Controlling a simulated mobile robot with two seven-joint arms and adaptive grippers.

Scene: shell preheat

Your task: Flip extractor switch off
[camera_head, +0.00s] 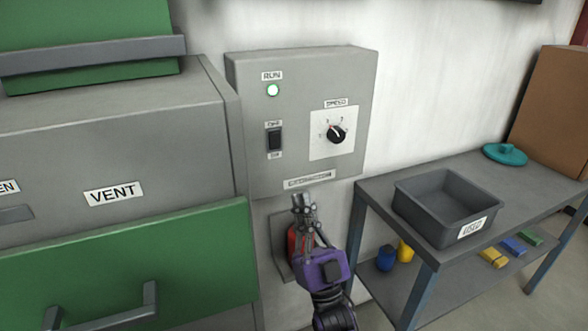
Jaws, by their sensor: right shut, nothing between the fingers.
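The extractor box (245,160) is a grey panel on the wall with a label at its bottom edge. Its black rocker switch (274,139) sits at the left between an OFF label above and an ON label below. A green RUN lamp (272,91) is lit above it. A black SPEED knob (336,134) sits on a white plate at the right. My right gripper (301,203) is shut and empty, just below the box's lower edge and below the switch. It hides part of a red thing (292,241) on a plate under the box. My left gripper is not in view.
A grey VENT cabinet (150,120) with a green handled front (200,240) stands at the left. At the right, a bench (375,195) carries a grey USED tray (403,205), a teal lid (505,154) and a brown box (555,110). Small coloured items lie on its lower shelf.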

